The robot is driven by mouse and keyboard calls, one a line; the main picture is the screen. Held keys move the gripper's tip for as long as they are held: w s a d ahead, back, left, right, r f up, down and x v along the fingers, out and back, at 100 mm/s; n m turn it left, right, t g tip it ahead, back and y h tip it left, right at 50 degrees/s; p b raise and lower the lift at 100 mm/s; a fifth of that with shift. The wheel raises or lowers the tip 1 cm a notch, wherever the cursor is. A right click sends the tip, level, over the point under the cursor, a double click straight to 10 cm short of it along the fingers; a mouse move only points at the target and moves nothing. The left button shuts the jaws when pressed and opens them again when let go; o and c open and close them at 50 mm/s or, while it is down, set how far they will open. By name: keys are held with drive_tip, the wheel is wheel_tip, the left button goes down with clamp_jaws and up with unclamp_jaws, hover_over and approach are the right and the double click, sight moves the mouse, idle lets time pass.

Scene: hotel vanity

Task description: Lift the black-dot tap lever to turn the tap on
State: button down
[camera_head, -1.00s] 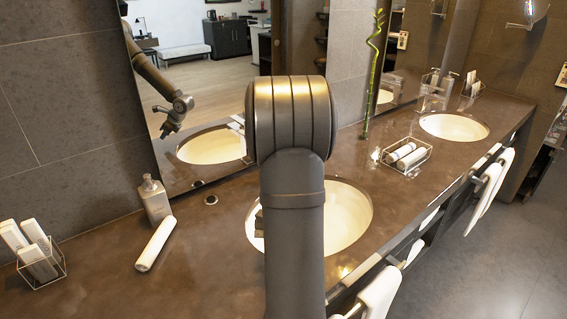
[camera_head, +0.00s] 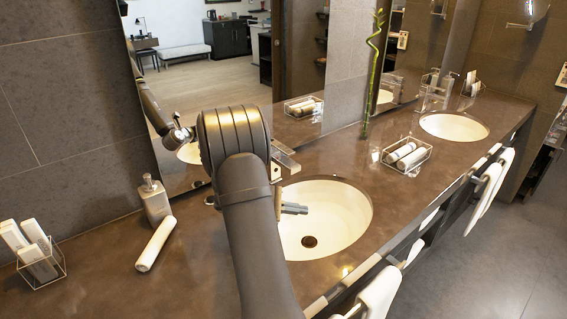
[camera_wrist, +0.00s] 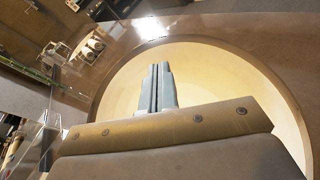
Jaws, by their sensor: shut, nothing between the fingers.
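The metal tap (camera_head: 284,161) shows at the back rim of the near basin (camera_head: 345,215), in the head view just right of my arm. Its lower part is hidden by my arm, and I cannot make out a black dot on its lever. My gripper (camera_head: 303,209) is over the basin, below and in front of the tap in the picture, apart from the lever. In the wrist view, my gripper (camera_wrist: 160,72) has its two fingers together, empty, pointing across the pale basin (camera_wrist: 215,85).
The mirror (camera_head: 190,100) rises behind the counter. White towels hang at the front edge.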

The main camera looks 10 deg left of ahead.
drive_tip(key=w+a+r+n+t, duration=0.2)
drive_tip(key=w+a+n+t, duration=0.4)
drive_tip(key=n+t, duration=0.5)
drive_tip(key=t, duration=0.1)
approach(284, 151)
drive_tip(key=s+f, duration=0.2)
drive_tip(key=shift+s+f+y, duration=0.2)
drive_tip(key=shift+f+y, duration=0.05)
drive_tip(key=shift+y, duration=0.05)
drive_tip(key=shift+d, duration=0.1)
drive_tip(key=x, duration=1)
wheel_tip(284, 151, up, 4)
drive_tip(key=n, duration=0.2)
drive_tip(key=n+t+y, duration=0.1)
drive_tip(key=n, duration=0.1)
drive_tip(key=shift+r+n+y, duration=0.15)
drive_tip(key=shift+n+y, duration=0.15)
drive_tip(key=shift+n, duration=0.1)
drive_tip(key=shift+w+r, duration=0.15)
drive_tip(key=shift+r, duration=0.6)
